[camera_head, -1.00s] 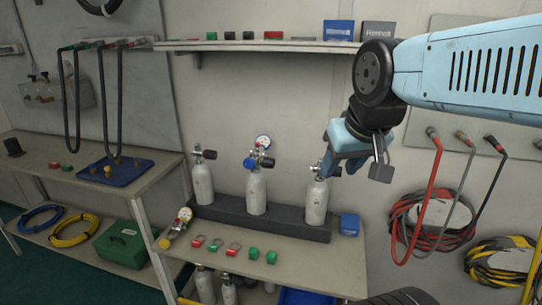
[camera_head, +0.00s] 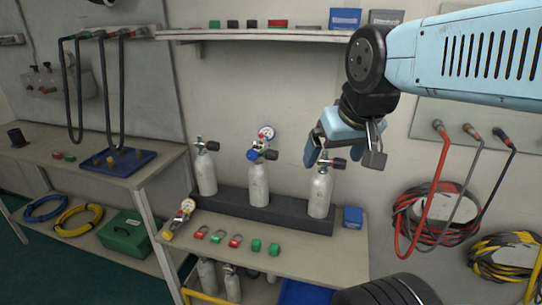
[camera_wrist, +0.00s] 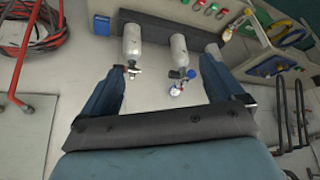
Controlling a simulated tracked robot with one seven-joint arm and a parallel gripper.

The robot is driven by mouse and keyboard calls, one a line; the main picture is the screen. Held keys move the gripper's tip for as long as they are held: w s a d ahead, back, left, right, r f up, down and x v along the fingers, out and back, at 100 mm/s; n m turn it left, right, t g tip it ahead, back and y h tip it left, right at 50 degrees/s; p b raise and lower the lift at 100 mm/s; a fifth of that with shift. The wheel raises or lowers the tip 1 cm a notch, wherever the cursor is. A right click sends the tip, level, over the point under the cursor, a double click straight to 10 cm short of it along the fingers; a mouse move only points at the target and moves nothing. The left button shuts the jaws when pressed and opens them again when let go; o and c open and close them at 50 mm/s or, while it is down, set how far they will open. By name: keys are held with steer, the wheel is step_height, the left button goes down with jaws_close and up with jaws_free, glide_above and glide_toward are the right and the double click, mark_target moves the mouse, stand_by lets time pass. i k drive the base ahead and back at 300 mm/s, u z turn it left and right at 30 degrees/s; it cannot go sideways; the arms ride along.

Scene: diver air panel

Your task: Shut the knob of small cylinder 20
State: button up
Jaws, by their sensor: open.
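Three small white cylinders stand upright in a dark rack (camera_head: 270,213): left (camera_head: 207,174), middle (camera_head: 259,186) and right (camera_head: 320,194). No number is readable on them, so I cannot tell which is 20. The left and right ones have dark side knobs (camera_head: 211,145) (camera_head: 338,163); the middle one has a blue knob (camera_head: 253,154) and a gauge (camera_head: 266,132). My gripper (camera_head: 340,153) is open and empty, close to the right cylinder's top in the picture. In the wrist view, the right cylinder (camera_wrist: 131,43) and middle cylinder (camera_wrist: 179,50) show between the fingers; one finger partly covers the left cylinder (camera_wrist: 212,50).
A blue box (camera_head: 352,217) stands right of the rack. A shelf (camera_head: 270,35) runs above. Hoses (camera_head: 440,215) hang on the right wall.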

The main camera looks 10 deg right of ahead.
mark_target(270, 154)
steer(key=z, duration=1.5)
steer(key=k, duration=1.1)
steer(key=u, duration=1.1)
steer(key=i, duration=1.05)
